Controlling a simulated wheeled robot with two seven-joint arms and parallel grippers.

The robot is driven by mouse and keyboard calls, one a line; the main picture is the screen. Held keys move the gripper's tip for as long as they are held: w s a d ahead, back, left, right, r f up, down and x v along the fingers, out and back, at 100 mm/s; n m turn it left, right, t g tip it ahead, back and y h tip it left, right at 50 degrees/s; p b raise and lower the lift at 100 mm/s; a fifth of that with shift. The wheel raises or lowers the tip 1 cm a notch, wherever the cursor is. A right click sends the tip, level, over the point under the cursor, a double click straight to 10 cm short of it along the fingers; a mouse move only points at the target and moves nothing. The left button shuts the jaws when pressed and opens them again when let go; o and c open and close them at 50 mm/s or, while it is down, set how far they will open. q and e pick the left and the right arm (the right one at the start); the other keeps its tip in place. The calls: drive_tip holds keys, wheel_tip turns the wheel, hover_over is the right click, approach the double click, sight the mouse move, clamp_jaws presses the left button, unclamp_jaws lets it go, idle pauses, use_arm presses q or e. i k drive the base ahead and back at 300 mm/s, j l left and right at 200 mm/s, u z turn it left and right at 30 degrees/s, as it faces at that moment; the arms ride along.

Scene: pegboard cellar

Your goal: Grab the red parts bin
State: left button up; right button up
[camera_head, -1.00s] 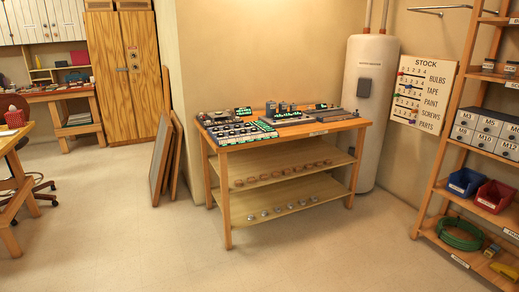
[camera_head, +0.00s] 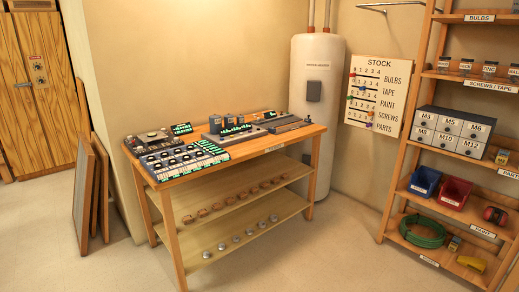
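The red parts bin (camera_head: 454,193) sits on a middle shelf of the wooden shelving unit at the right. It is an open-fronted bin and looks empty. A blue bin (camera_head: 424,182) stands just to its left, and a pair of red ear defenders (camera_head: 495,215) lies to its right. Neither of my grippers shows in the view.
The wooden shelf unit (camera_head: 395,190) also holds a grey drawer cabinet (camera_head: 450,130) above the bin and a coiled green hose (camera_head: 424,231) below. A wooden workbench (camera_head: 230,163) with electronic panels stands left of it. The floor (camera_head: 330,250) between them is clear.

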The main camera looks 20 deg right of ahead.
sight(455, 192)
drive_tip(key=i+l+z, duration=0.25)
drive_tip(key=z, duration=0.2)
drive_tip(key=i+z, duration=0.8)
drive_tip(key=z, duration=0.15)
drive_tip(key=i+j+z, duration=0.15)
drive_tip(key=i+z, duration=0.3)
drive_tip(key=i+l, duration=0.15)
drive_tip(key=i, duration=0.35)
drive_tip(key=i+l, duration=0.15)
drive_tip(key=i, duration=0.35)
drive_tip(key=i+l+u, duration=0.1)
drive_tip(key=i, duration=0.4)
drive_tip(key=i+l, duration=0.25)
drive_tip(key=l, duration=0.15)
drive_tip(key=i+l+u, duration=0.1)
drive_tip(key=l, duration=0.25)
drive_tip(key=i+l, duration=0.55)
drive_tip(key=l, duration=0.3)
drive_tip(key=j+u, duration=0.05)
